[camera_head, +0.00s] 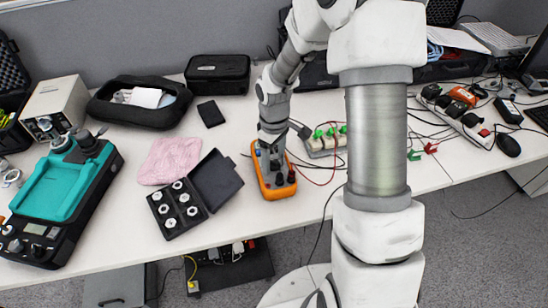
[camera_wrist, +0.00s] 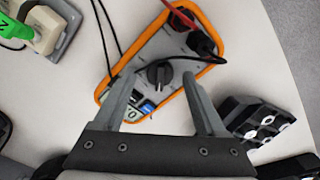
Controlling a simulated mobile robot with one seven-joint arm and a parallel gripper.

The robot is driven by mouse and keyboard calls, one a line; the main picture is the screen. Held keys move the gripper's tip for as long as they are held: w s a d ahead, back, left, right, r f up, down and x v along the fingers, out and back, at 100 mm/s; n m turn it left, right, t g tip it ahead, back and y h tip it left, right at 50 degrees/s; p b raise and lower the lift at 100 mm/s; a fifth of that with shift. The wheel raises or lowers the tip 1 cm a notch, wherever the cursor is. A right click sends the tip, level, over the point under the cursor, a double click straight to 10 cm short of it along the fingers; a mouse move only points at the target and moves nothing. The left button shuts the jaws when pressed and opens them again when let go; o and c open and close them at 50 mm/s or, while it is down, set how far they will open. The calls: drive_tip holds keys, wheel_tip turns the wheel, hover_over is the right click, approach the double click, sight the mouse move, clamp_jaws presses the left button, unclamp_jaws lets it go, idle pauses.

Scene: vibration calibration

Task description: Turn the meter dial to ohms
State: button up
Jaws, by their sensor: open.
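The orange and grey meter (camera_head: 286,187) lies on the white table below my arm in the head view. In the wrist view the meter (camera_wrist: 141,45) lies slanted, with its black dial (camera_wrist: 159,73) on its face. Red and black leads plug into its upper right end. My gripper (camera_wrist: 158,90) is open, its two fingers apart on either side of the meter, with the dial between and near the fingertips. In the head view my gripper (camera_head: 271,152) is over the meter's far end and partly hides it. The dial's setting is too small to read.
A black case with several round weights (camera_head: 176,208) stands open left of the meter. A pink cloth (camera_head: 171,160), a teal-topped device (camera_head: 62,185) and a black pouch (camera_head: 140,102) lie further left.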

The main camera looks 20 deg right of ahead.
drive_tip(key=shift+c, duration=0.3)
clamp_jaws()
drive_tip(key=m, duration=0.3)
drive_tip(key=shift+m, duration=0.4)
drive_tip(key=shift+m+b, duration=0.3)
drive_tip(key=shift+m, duration=1.7)
drive_tip(key=shift+o, duration=0.3)
unclamp_jaws()
